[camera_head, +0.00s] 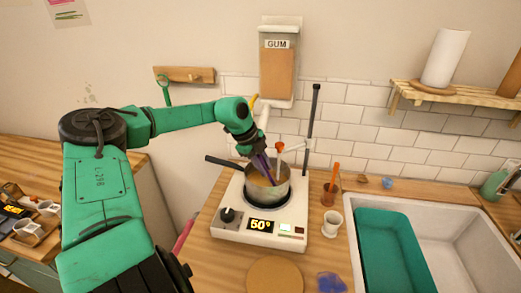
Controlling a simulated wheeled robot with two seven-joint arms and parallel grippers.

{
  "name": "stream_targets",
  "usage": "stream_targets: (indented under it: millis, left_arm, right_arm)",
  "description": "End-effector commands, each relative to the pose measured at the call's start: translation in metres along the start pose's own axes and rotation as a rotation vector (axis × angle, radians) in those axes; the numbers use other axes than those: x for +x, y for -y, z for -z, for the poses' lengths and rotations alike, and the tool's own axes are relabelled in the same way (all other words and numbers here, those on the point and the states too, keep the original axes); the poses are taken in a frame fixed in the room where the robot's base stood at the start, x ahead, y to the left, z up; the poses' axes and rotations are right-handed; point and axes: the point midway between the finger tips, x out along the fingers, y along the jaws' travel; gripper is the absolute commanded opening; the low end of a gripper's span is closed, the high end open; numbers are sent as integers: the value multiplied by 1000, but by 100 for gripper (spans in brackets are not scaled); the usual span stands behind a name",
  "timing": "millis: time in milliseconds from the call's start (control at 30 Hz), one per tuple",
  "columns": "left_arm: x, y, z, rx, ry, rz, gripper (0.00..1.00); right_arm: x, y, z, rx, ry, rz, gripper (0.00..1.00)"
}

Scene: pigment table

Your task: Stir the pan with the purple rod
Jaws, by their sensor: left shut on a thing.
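A metal pan (280,191) with a dark handle stands on the white hot plate (231,234), whose display reads 50°. An orange-brown content shows inside the pan. My left gripper (258,161) is above the pan and shut on the purple rod (264,172). The rod slants down into the pan; its lower end is hidden in the content. A thin probe with an orange-red top (280,147) also stands at the pan's right side. My right gripper is not in view.
A dark upright post (313,115) stands behind the pan. A GUM dispenser (278,70) hangs above. A white cup (332,222) and brown jar (330,193) stand to the right, before the sink with a teal basin (388,250). A round wooden board (274,275) lies in front.

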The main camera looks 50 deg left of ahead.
Motion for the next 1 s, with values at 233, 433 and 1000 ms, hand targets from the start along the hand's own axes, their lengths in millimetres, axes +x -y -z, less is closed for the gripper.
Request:
stream_targets:
  millis: [233, 433, 1000]
  left_arm:
    - [1, 3, -4, -3, 1, -2, 0]
    - [-1, 11, -26, -3, 1, -2, 0]
    - [-42, 16, -28, 0, -2, 3, 0]
  right_arm:
    - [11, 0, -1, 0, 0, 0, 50]
    - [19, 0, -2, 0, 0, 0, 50]
    - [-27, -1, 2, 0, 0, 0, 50]
